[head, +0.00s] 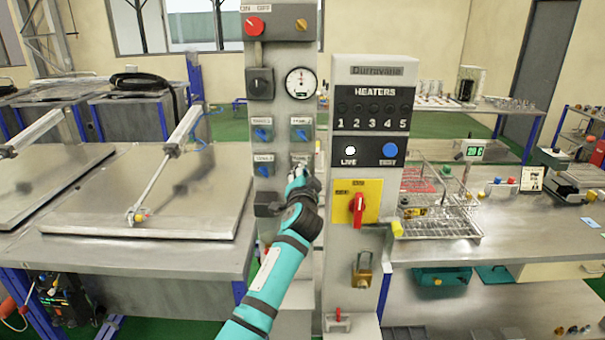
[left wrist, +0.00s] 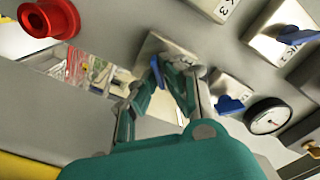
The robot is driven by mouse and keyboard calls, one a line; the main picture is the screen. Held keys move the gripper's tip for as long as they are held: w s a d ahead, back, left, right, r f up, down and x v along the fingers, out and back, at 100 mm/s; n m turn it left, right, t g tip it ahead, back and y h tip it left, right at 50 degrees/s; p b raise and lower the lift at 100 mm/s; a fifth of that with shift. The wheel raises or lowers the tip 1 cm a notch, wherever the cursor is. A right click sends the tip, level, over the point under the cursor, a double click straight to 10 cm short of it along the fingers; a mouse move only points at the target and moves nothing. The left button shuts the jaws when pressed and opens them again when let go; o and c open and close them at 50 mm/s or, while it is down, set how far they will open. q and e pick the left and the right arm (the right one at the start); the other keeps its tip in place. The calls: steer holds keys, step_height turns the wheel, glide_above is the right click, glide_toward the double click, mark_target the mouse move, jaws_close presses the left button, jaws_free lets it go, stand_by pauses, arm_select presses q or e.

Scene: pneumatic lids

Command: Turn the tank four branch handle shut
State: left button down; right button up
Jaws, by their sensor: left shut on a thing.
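The tank four branch handle is the lower right of the blue handles on the grey upright panel (head: 285,110). In the head view my left gripper (head: 299,172) is at its plate (head: 302,158) and mostly hides the handle. In the left wrist view the fingers of my left gripper (left wrist: 154,82) are closed around the blue handle (left wrist: 148,75), in front of its metal plate (left wrist: 161,46). The handle's exact angle is hard to tell, since the fingers cover much of it. My right gripper is not in view.
Other blue handles sit above (head: 301,134), at upper left (head: 262,134) and at left (head: 263,169). A gauge (head: 301,83) and red knob (head: 254,26) are higher up. A heater panel (head: 370,110) with a red switch (head: 358,210) stands close on the right.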

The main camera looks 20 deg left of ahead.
arm_select(q)
steer(key=shift+r, duration=0.35)
steer(key=c, duration=1.5)
jaws_free()
steer(key=shift+c, duration=0.2)
steer(key=shift+o, duration=0.3)
steer(key=shift+f, duration=0.15)
steer(key=shift+w+f, duration=0.1)
steer(key=v, duration=1.2)
